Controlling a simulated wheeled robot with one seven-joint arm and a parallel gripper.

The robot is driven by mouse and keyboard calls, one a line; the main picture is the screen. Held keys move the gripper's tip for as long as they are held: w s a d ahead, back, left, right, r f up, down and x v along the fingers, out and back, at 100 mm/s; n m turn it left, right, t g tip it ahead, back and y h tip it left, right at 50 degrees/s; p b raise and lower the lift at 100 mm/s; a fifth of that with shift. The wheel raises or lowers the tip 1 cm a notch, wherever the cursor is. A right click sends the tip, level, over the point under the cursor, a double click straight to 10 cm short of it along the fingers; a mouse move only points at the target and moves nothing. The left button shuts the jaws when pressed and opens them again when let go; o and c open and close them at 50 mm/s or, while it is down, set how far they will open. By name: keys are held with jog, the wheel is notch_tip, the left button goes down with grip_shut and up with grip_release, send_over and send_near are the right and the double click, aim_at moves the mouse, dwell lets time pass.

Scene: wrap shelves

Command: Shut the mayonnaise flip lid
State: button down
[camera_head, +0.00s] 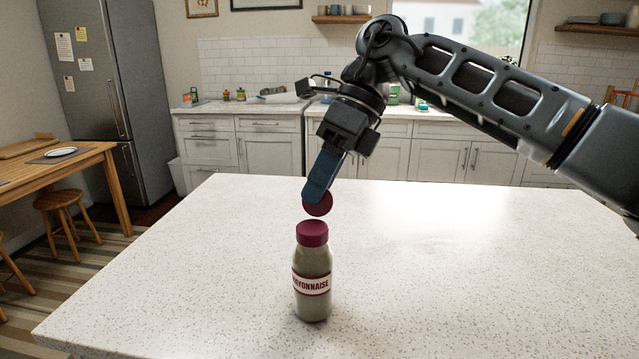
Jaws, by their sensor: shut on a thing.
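The mayonnaise bottle (312,303) stands upright on the pale speckled counter, with a pale greenish body and a white label. Its dark red cap (312,234) is on top. The round dark red flip lid (319,208) shows just above the cap, raised off it, with a small gap visible between them. My gripper (314,194) reaches down from above, and its blue fingers are shut on the lid. The fingertips cover the lid's upper part. Any hinge between lid and cap cannot be made out.
The counter (480,270) is clear around the bottle. A wooden table (60,170) with a plate and stools (62,200) stand at the left, by a grey fridge (105,90). A back worktop (240,107) with cabinets holds small items.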

aim_at(311, 231)
jog(key=t+b, duration=0.1)
jog(key=b, duration=0.1)
jog(key=s+t+b, duration=0.1)
jog(key=shift+s+f+n+t+b, duration=0.1)
jog(key=shift+n+t+b, duration=0.3)
jog(key=t+b, duration=0.1)
jog(key=b, duration=0.1)
jog(key=s+t+b, duration=0.1)
jog(key=b, duration=0.1)
jog(key=t+b, duration=0.1)
jog(key=shift+s+a+f+n+t+h+b, duration=0.15)
jog(key=shift+s+n+t+h+b, duration=0.15)
jog(key=shift+h+b, duration=0.1)
jog(key=t+b, duration=0.1)
jog(key=b, duration=0.2)
jog(key=s+t+b, duration=0.1)
jog(key=t+b, duration=0.1)
jog(key=b, duration=0.2)
jog(key=n+t+b, duration=0.1)
jog(key=b, duration=0.2)
jog(key=shift+s+a+f, duration=0.15)
jog(key=shift+s+f, duration=0.15)
jog(key=shift+s, duration=0.1)
jog(key=t+b, duration=0.1)
jog(key=b, duration=0.2)
jog(key=shift+s+t+b, duration=0.25)
jog(key=shift+t+b, duration=0.05)
jog(key=shift+t, duration=0.1)
jog(key=shift+r+b, duration=0.2)
jog(key=shift+b, duration=0.2)
